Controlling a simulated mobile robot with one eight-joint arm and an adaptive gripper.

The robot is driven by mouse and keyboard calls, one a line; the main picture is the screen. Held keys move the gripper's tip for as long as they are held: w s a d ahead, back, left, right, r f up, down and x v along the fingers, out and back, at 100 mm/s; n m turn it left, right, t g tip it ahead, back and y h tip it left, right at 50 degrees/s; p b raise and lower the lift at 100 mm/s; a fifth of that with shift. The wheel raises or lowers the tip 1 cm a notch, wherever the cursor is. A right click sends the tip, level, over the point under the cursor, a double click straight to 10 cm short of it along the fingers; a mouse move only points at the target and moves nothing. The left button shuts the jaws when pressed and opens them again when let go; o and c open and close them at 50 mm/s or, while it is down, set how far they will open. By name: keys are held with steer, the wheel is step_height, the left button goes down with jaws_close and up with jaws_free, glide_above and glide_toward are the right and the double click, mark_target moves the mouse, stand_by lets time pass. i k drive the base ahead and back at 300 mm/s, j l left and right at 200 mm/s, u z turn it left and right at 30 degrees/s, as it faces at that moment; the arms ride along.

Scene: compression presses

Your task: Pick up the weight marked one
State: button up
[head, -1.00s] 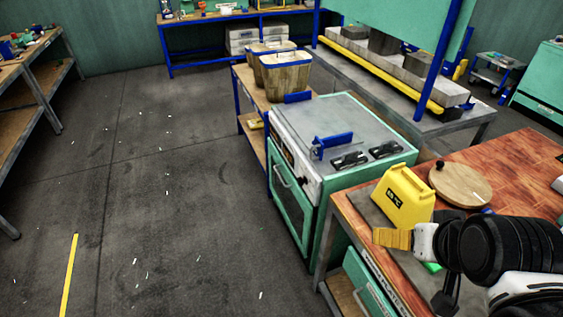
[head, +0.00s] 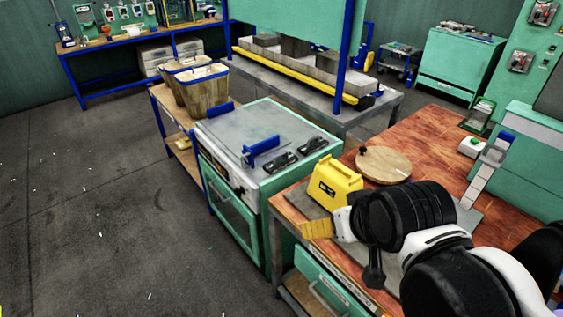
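I cannot make out a weight marked one in the head view. A yellow block-like object (head: 336,183) with a handle-shaped top and a small dark label stands on the wooden bench; the label is too small to read. My gripper (head: 317,229) reaches in at the near left edge of this bench, just in front of and below the yellow object in the picture. Its yellow end piece shows, but its fingers are not clear enough to tell open from shut. My black and white arm covers part of the bench.
A round wooden board (head: 384,165) lies on the wooden bench (head: 420,135). A green machine (head: 235,215) with a blue handle (head: 262,150) stands left of it. Wooden baskets (head: 203,92) and a press table (head: 300,88) are behind. Dark floor (head: 90,200) is free at left.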

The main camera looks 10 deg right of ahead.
mark_target(283, 160)
steer(key=z, duration=2.8)
steer(key=u, duration=2.8)
steer(key=i+j+z, duration=0.25)
steer(key=z, duration=0.15)
steer(key=i+j+z, duration=0.2)
steer(key=z, duration=0.15)
steer(key=i+j+z, duration=0.2)
steer(key=j+z, duration=0.2)
steer(key=i+j+z, duration=0.1)
steer(key=j+z, duration=0.65)
steer(key=j, duration=0.15)
steer(key=j+z, duration=0.4)
